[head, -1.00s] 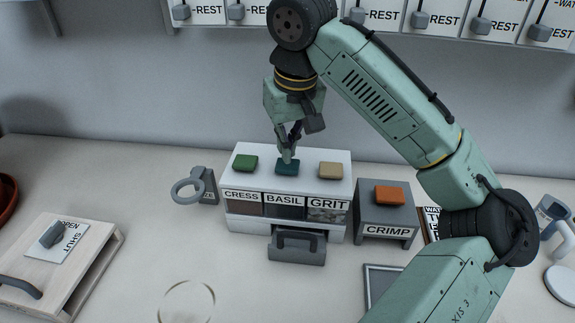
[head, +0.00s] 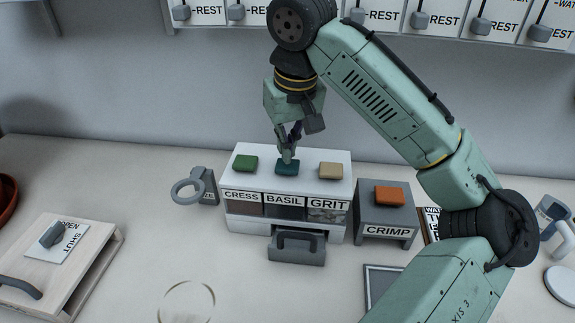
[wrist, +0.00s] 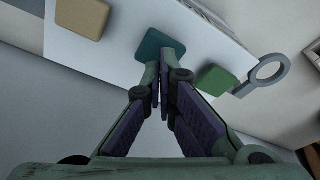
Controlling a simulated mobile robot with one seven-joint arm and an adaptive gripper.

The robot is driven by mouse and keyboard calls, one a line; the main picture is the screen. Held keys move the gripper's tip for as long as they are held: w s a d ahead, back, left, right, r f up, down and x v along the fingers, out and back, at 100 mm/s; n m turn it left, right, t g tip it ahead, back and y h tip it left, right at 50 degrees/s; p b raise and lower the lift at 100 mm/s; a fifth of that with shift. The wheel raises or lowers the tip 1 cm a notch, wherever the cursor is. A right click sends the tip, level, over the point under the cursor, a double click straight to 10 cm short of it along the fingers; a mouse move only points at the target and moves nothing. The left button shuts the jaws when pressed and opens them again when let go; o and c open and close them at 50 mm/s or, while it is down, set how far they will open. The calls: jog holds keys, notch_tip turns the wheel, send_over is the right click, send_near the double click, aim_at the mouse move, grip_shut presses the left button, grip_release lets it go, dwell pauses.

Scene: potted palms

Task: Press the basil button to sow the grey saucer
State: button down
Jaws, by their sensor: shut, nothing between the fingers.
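The teal basil button (head: 288,169) is the middle one on top of the white dispenser (head: 240,222), above the BASIL label (head: 284,199). It also shows in the wrist view (wrist: 158,43). My gripper (head: 287,157) is shut and empty, pointing down with its tips at the teal button. In the wrist view the closed tips (wrist: 160,72) meet or overlap the button's near edge; I cannot tell whether it is pressed down. I cannot make out a grey saucer in either view.
A green button (head: 245,163) and a tan button (head: 331,170) flank the teal one. A grey CRIMP box (head: 370,215) with an orange button stands right. A grey drawer (head: 297,254) juts out in front. A grey ring (head: 178,190) stands left.

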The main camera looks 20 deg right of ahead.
jog(key=shift+f+b, duration=0.4)
jog(key=shift+f, duration=0.6)
jog(key=shift+r, duration=0.1)
notch_tip(320, 180, up, 5)
jog(key=p, duration=0.5)
jog(key=shift+r, duration=0.95)
jog(key=shift+w, duration=0.1)
